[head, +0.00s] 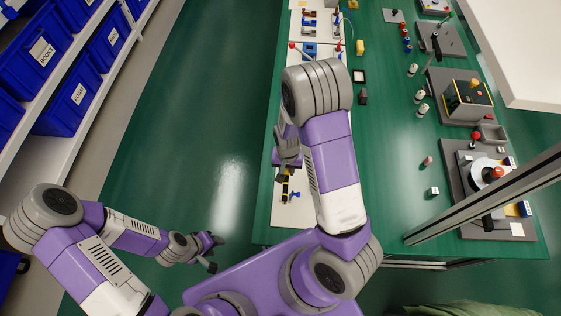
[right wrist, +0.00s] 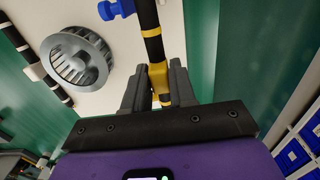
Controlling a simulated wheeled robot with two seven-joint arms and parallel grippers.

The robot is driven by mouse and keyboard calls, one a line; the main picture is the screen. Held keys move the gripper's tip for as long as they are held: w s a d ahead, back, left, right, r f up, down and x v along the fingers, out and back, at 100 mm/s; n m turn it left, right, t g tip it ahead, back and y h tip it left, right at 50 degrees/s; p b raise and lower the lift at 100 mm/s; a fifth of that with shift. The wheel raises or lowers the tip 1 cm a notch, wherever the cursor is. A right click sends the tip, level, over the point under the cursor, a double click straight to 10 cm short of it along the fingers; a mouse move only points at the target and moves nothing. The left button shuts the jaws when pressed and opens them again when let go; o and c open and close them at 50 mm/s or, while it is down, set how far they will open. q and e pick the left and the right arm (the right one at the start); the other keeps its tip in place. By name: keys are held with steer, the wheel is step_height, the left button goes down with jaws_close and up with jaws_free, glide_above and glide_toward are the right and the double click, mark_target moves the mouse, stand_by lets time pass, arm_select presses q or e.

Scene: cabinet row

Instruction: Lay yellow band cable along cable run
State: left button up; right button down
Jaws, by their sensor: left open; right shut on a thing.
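The yellow band cable (right wrist: 151,38), black with yellow rings, runs from the top edge of the right wrist view down between my right gripper's fingers (right wrist: 158,88). The gripper is shut on it at a wide yellow part. In the head view my right gripper (head: 288,158) is over the left side of the green table, partly hidden by my arm. A black and yellow piece (head: 285,188) shows just below it on the pale board (head: 290,215). A blue clip (right wrist: 116,9) stands beside the cable. My left gripper (head: 214,252) is open and empty over the floor, left of the table.
A grey finned wheel (right wrist: 75,56) and a black cable with white bands (right wrist: 42,67) lie left in the right wrist view. The green table (head: 385,190) has fixtures along its right side. Shelves with blue bins (head: 75,98) stand at left, with clear floor between.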

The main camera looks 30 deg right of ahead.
steer(key=shift+s, duration=0.2)
steer(key=shift+f+b, duration=1.05)
steer(key=shift+f, duration=0.2)
steer(key=shift+s+f+b, duration=0.15)
steer(key=shift+f+b, duration=1.9)
steer(key=shift+f, duration=0.6)
steer(key=c, duration=1.1)
jaws_free()
steer(key=shift+d, duration=0.1)
steer(key=shift+c, duration=0.2)
steer(key=shift+o, duration=1.5)
